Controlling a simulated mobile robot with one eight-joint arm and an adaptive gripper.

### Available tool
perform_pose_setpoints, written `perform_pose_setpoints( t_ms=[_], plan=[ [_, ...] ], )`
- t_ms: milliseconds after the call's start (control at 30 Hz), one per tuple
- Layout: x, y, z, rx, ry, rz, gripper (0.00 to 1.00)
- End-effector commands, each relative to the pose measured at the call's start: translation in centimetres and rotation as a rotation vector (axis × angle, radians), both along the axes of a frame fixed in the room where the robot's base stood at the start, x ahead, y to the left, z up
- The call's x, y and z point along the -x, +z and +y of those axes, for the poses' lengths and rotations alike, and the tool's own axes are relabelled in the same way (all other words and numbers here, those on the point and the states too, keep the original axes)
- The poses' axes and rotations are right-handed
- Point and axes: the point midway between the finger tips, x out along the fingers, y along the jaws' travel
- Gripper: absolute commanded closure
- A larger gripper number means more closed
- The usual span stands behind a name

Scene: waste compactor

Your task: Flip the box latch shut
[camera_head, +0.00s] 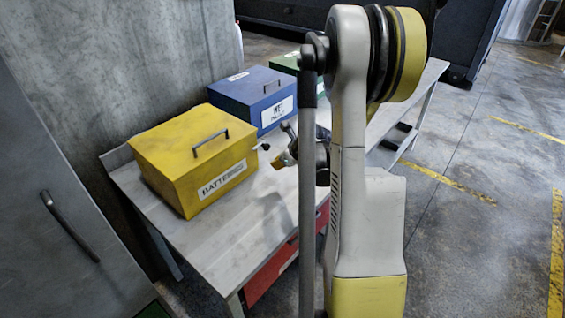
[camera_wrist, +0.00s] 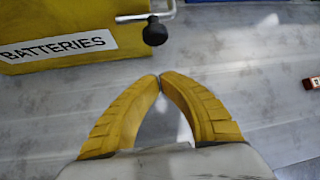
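The yellow box (camera_head: 180,146) labelled BATTERIES stands on the grey bench, its lid looking down. It also shows in the wrist view (camera_wrist: 75,62), at the upper left. A metal latch arm with a black knob (camera_wrist: 154,32) sticks out at the box's right end; the knob shows small in the head view (camera_head: 264,146). My gripper (camera_wrist: 160,78) has its yellow fingertips together with nothing between them. The tips are below the knob in the wrist picture, apart from it. In the head view my gripper (camera_head: 284,159) is just right of the box, partly hidden by my arm.
A blue box (camera_head: 252,92) stands behind the yellow one, and a green box (camera_head: 288,62) is farther back, partly hidden. A small red object (camera_wrist: 312,83) lies on the bench (camera_wrist: 245,110) at right. A grey cabinet (camera_head: 50,200) stands at left. Bench surface before the box is clear.

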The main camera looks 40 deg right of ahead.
Motion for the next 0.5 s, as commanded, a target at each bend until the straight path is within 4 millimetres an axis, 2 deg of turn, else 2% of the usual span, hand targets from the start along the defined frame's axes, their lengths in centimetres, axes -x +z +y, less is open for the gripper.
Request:
perform_pose_setpoints(
  t_ms=[33, 133, 200, 300, 500],
  plan=[
    [-0.8, -1.2, 0.0, 0.0, 0.001, 0.0, 1.0],
    [-2.1, -2.7, -0.1, -0.001, 0.002, 0.0, 1.0],
    [-2.1, -1.1, 0.1, 0.001, 0.001, 0.0, 1.0],
    [-2.3, 0.3, 0.3, 0.0, 0.0, 0.0, 1.0],
    [-2.6, 1.6, 0.5, -0.001, -0.001, 0.0, 1.0]
  ],
)
